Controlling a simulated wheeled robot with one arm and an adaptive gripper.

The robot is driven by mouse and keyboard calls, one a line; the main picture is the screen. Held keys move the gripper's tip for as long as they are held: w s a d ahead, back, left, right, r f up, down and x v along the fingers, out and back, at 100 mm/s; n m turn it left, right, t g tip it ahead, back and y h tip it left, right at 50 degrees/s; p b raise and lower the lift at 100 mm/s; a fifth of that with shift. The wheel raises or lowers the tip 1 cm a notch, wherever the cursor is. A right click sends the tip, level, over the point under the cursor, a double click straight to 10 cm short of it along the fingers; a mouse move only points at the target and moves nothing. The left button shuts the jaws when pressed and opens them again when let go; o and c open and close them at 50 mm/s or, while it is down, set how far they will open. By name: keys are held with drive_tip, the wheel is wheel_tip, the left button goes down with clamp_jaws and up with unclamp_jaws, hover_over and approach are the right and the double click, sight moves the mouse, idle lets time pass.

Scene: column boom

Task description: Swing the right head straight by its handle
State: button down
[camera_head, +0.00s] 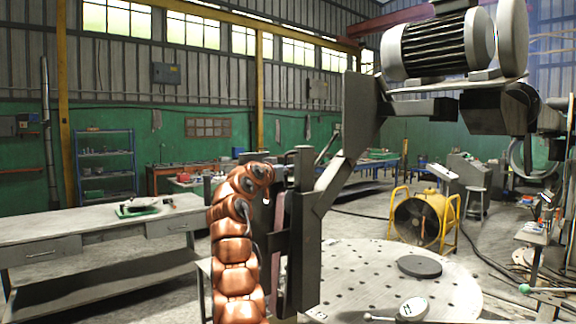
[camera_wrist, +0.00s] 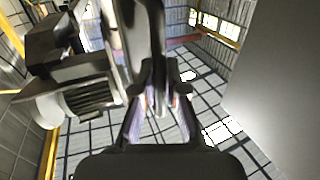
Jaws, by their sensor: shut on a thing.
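The right head (camera_head: 436,48) is a grey ribbed motor-like drum on a dark arm at the upper right. It also shows at the left of the wrist view (camera_wrist: 88,97). My gripper (camera_wrist: 160,92) is shut on a dark bar, which I take as the handle (camera_wrist: 143,35). In the head view my copper-coloured arm rises beside the upright bars, and its wrist hides most of the grip. I cannot tell the head's exact angle.
A round drilled table (camera_head: 350,275) with a dark disc (camera_head: 420,266) lies below the head. A yellow-framed fan (camera_head: 423,220) stands behind it. A grey workbench (camera_head: 95,232) is at the left. A large pale surface (camera_wrist: 275,85) fills the right of the wrist view.

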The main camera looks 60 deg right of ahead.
drive_tip(key=shift+r, duration=0.15)
drive_tip(key=c, duration=1.2)
unclamp_jaws()
drive_tip(key=shift+a, duration=0.25)
drive_tip(key=a, duration=0.7)
drive_tip(key=shift+s, duration=0.25)
drive_tip(key=shift+a, duration=0.1)
drive_tip(key=shift+a+f, duration=0.1)
drive_tip(key=shift+f, duration=0.1)
